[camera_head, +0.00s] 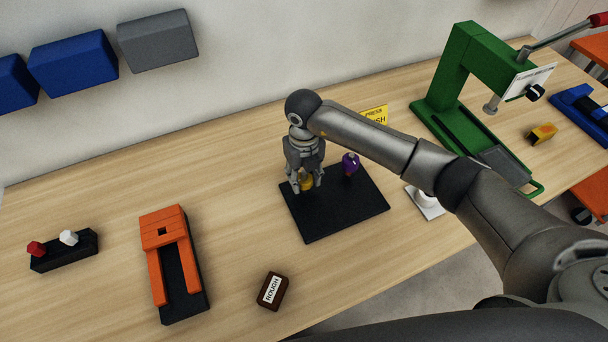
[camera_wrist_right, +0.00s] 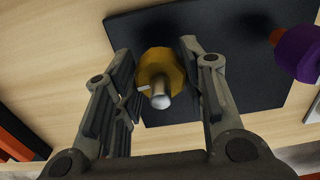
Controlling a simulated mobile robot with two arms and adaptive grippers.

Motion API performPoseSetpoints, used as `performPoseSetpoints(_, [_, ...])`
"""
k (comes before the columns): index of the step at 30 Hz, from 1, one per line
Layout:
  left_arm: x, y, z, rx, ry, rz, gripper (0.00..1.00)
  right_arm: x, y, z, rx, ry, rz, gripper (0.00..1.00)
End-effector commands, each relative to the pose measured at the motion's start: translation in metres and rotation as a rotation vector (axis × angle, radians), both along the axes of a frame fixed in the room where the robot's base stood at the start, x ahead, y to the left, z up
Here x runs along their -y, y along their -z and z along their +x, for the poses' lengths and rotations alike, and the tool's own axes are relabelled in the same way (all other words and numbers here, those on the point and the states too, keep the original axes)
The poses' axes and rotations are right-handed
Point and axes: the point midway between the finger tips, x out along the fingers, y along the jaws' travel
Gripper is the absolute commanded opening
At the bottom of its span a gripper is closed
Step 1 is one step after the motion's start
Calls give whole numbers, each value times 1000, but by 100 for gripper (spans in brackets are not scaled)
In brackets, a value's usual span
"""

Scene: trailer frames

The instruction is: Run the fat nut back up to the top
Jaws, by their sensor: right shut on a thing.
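A yellow-gold nut (camera_head: 306,182) sits low on the left part of a black base plate (camera_head: 350,212). The wrist view shows this nut (camera_wrist_right: 160,72) around a pale metal rod (camera_wrist_right: 160,98), whose end points toward the camera. My right gripper (camera_head: 305,184) reaches down over it and is shut on the nut, with one finger on each side (camera_wrist_right: 159,80). A purple nut (camera_head: 350,164) stands on the same plate to the right, apart from the gripper; it also shows in the wrist view (camera_wrist_right: 298,52). My left gripper is not in view.
An orange and black fixture (camera_head: 165,237) and a black block with red and white knobs (camera_head: 64,250) stand at left. A brown block marked ROUGH (camera_head: 272,291) lies in front. A green press (camera_head: 465,90) stands at right; a white piece (camera_head: 424,203) lies beside the plate.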

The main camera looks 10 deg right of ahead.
Motion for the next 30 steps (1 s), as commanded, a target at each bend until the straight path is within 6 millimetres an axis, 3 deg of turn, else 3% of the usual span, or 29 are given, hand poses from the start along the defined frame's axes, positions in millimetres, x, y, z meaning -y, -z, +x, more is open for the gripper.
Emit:
performPoseSetpoints(11, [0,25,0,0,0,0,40,0,4,1,2,-138,-2,15])
performPoseSetpoints(30, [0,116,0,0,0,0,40,-1,7,0,4,-725,-2,15])
